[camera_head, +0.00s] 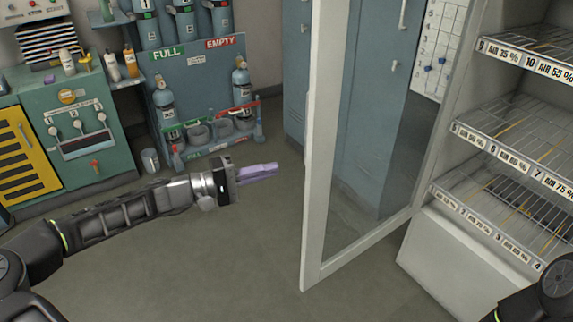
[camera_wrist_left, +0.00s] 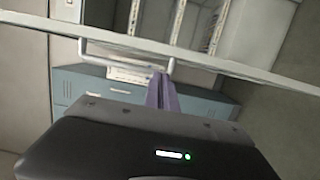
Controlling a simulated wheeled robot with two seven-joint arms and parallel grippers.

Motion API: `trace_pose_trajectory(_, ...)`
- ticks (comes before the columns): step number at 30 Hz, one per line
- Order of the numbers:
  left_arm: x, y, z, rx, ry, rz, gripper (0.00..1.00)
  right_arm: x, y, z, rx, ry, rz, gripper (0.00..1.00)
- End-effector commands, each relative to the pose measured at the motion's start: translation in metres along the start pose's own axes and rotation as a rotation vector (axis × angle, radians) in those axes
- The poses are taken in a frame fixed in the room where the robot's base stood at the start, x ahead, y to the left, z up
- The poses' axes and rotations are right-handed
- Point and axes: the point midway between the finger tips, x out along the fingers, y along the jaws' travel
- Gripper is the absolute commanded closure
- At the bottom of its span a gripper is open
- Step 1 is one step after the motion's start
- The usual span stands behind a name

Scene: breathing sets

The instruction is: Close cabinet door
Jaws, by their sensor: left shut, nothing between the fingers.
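The cabinet door (camera_head: 312,170) is a white-framed glass door. It stands wide open, swung out from the white shelved cabinet (camera_head: 445,235) on the right in the head view. My left gripper (camera_head: 276,168) is shut and empty, to the left of the door frame and apart from it in the picture. In the left wrist view, my left gripper (camera_wrist_left: 162,78) points toward a long white frame bar (camera_wrist_left: 130,42) with a white handle (camera_wrist_left: 125,64) on it. My right gripper is out of view; only part of my right arm shows at the lower right.
Wire shelves (camera_head: 515,130) with numbered labels fill the cabinet. Blue lockers (camera_head: 375,90) stand behind the glass. A blue rack (camera_head: 205,85) with gas cylinders and a green machine (camera_head: 85,130) stand at the back left. The floor (camera_head: 190,270) before the door is clear.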

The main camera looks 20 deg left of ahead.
Motion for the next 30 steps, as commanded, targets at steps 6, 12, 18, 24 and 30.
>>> trace_pose_trajectory(6,0.025,0.001,0.001,-0.001,-0.004,0.002,1.00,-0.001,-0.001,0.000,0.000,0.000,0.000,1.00)
trace_pose_trajectory(12,0.060,0.001,0.001,0.000,-0.004,0.002,1.00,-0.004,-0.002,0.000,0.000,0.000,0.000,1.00)
trace_pose_trajectory(18,0.087,0.000,0.001,0.000,-0.002,0.000,1.00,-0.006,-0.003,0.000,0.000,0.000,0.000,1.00)
trace_pose_trajectory(24,0.097,-0.001,0.000,-0.001,0.000,-0.001,1.00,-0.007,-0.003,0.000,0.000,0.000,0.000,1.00)
trace_pose_trajectory(30,0.097,-0.001,0.000,-0.001,0.000,-0.001,1.00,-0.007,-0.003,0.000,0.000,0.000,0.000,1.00)
